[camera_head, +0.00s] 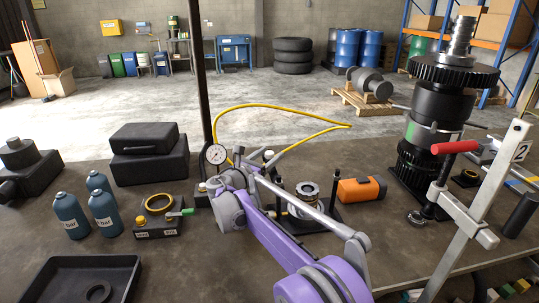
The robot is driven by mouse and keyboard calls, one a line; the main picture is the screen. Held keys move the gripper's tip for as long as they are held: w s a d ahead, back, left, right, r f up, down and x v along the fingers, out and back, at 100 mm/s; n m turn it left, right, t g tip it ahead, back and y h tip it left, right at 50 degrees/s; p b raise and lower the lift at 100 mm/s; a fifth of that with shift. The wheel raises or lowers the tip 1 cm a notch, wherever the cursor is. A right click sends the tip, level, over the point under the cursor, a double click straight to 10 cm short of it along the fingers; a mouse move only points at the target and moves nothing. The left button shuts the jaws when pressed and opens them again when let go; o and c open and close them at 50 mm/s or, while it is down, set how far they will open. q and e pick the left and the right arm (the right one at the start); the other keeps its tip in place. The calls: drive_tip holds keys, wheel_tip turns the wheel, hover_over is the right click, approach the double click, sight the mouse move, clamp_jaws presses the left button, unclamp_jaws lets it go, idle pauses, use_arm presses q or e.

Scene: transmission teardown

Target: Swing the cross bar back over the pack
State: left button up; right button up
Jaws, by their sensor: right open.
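My right gripper (238,174) is at the far end of my purple and grey arm, beside a round dial gauge (215,154). It is open, and my own wrist partly hides its fingers. A ring-shaped metal pack (307,191) sits in a black fixture between dark upright posts, just right of my forearm. My arm covers part of the fixture. I cannot clearly make out the cross bar; a thin grey bar (291,139) slants up behind my gripper, but I cannot tell what it belongs to. My left gripper is not in view.
A tall black gear assembly (437,120) and a red-handled clamp (455,147) stand at the right. Blue bottles (104,212), a black case (149,165) and a black tray (62,278) occupy the left. A yellow hose (275,106) arches behind.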

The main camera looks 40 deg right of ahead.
drive_tip(key=shift+d, duration=0.15)
clamp_jaws()
idle(1.4)
